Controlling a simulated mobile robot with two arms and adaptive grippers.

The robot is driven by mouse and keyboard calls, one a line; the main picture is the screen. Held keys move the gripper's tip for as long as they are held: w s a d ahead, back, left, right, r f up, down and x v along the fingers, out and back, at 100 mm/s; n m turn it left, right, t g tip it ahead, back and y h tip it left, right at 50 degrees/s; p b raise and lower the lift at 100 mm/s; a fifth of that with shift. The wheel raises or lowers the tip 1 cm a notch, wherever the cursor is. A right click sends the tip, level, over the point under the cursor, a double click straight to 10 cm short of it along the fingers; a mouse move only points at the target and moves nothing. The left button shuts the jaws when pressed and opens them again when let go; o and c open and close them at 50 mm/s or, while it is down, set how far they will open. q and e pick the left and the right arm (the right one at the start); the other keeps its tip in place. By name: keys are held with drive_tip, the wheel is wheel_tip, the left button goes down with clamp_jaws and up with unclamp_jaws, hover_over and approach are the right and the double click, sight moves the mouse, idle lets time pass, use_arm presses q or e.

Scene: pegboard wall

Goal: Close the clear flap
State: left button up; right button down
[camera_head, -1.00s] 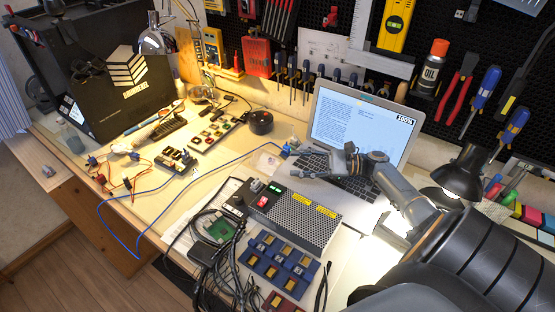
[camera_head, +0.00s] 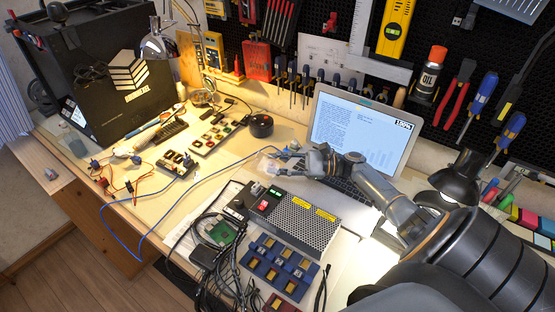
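A small clear plastic piece (camera_head: 268,163), which looks like the clear flap, is on the bench behind the metal-cased power box. Its hinge and how far it stands open are too small to tell. My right gripper (camera_head: 284,166) reaches in from the right, over the laptop's front left corner. Its fingers point left, with the tips close beside the clear piece. I cannot tell whether they touch it, nor how far apart they are. My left gripper is not in view.
The laptop (camera_head: 358,128) stands open behind my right arm. The power box (camera_head: 298,222) with a red switch lies in front of the gripper. A blue cable (camera_head: 160,206) crosses the bench to the left. A black lamp (camera_head: 458,180) stands at right.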

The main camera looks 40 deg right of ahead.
drive_tip(key=shift+s+a+f, duration=0.2)
drive_tip(key=shift+a+f, duration=0.05)
